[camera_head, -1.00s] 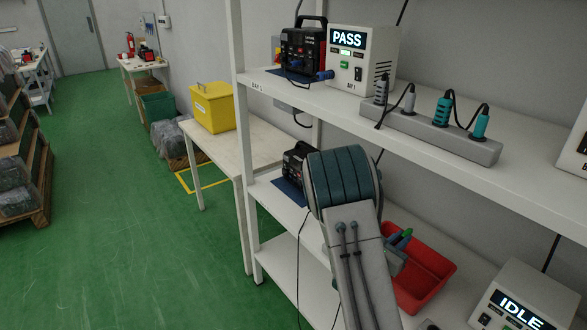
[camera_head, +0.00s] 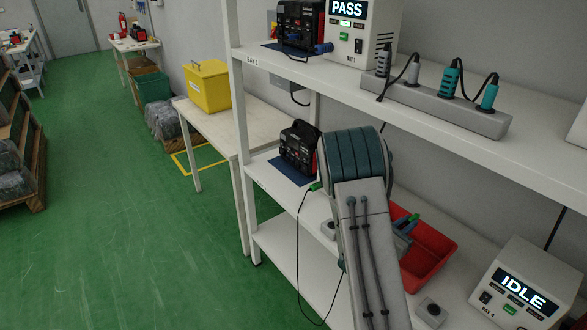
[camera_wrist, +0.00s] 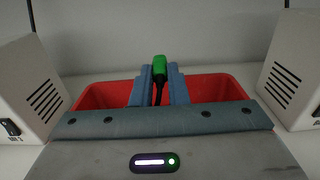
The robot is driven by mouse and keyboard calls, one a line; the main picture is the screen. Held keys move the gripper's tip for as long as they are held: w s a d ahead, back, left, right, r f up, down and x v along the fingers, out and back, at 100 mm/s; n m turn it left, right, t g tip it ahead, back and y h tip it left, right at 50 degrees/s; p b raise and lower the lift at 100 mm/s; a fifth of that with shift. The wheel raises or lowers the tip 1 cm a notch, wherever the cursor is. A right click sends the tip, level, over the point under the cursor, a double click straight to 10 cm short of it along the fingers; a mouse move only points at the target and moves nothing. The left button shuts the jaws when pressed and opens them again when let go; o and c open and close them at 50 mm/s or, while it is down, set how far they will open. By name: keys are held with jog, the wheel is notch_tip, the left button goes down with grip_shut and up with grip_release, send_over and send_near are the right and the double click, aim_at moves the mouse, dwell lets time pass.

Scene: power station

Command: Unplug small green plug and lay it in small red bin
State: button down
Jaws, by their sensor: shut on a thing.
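My gripper (camera_wrist: 159,88) is shut on a small green plug (camera_wrist: 159,68), which stands up between the two fingers with a black cord hanging below it. The small red bin (camera_wrist: 98,96) lies behind and around the fingers in the wrist view. In the head view the red bin (camera_head: 440,262) stands on the lower shelf, partly hidden by my arm. The green plug's tip (camera_head: 413,217) and the fingers (camera_head: 404,226) show over the bin. How high the plug is above the bin floor I cannot tell.
Another green plug (camera_head: 316,186) with a hanging cord is by the black charger (camera_head: 299,147). A white IDLE unit (camera_head: 530,285) stands right of the bin. The upper shelf (camera_head: 300,70) holds a grey power strip (camera_head: 430,103) and a PASS unit (camera_head: 352,38).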

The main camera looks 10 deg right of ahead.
jog(key=c, duration=1.3)
grip_release()
jog(key=shift+c, duration=0.2)
